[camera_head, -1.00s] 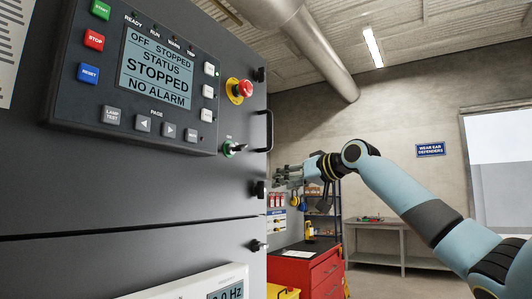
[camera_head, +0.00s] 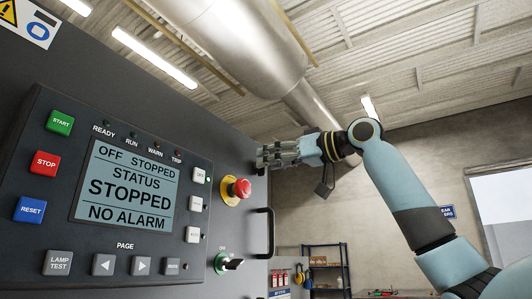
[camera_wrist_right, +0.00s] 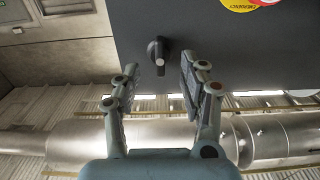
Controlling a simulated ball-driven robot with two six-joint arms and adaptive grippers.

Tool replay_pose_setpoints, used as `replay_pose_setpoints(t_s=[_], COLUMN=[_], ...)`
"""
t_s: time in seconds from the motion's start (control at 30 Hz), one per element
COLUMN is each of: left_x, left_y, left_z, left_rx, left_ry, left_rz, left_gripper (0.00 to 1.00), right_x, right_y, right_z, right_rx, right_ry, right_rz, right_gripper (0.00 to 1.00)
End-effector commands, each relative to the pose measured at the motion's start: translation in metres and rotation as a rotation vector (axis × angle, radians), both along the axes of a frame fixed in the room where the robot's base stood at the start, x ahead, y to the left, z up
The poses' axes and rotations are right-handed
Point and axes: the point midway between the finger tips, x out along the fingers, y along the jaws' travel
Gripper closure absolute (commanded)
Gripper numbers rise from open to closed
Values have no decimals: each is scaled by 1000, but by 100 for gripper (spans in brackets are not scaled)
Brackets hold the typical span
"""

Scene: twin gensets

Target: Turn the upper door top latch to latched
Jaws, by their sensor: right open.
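The top latch (camera_wrist_right: 158,50) is a dark knob with a short handle near the door edge in the right wrist view. In the head view my gripper mostly hides it. The upper door (camera_head: 225,130) is dark grey and looks closed. My right gripper (camera_head: 262,157) is at the door's right edge, above the door handle. In the right wrist view its two fingers (camera_wrist_right: 155,80) are spread, with the latch between and just beyond their tips, not gripped. Whether they touch it, I cannot tell. My left gripper is not in view.
The red emergency stop (camera_head: 241,187) on its yellow plate is close below and left of the gripper. The door handle (camera_head: 264,232) and a key switch (camera_head: 230,264) are lower. A large duct (camera_head: 255,50) runs overhead. The room to the right is open.

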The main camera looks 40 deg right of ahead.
Motion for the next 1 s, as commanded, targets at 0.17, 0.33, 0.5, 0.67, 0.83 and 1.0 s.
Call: replay_pose_setpoints(t_s=[0.17,0.33,0.5,0.67,0.83,1.0], left_x=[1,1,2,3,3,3], left_y=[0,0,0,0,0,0], left_z=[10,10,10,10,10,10], left_rx=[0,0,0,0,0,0], left_ry=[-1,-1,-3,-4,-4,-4], left_rz=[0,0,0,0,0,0], left_gripper=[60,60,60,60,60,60], right_x=[17,20,20,19,19,19], right_y=[7,8,8,8,8,7], right_z=[1,-1,-1,-1,-1,-1], right_rx=[1,1,0,0,0,5], right_ry=[1,1,1,1,0,2], right_rz=[0,-1,-1,-1,-1,-2], right_gripper=[57,57,60,80,100,100])
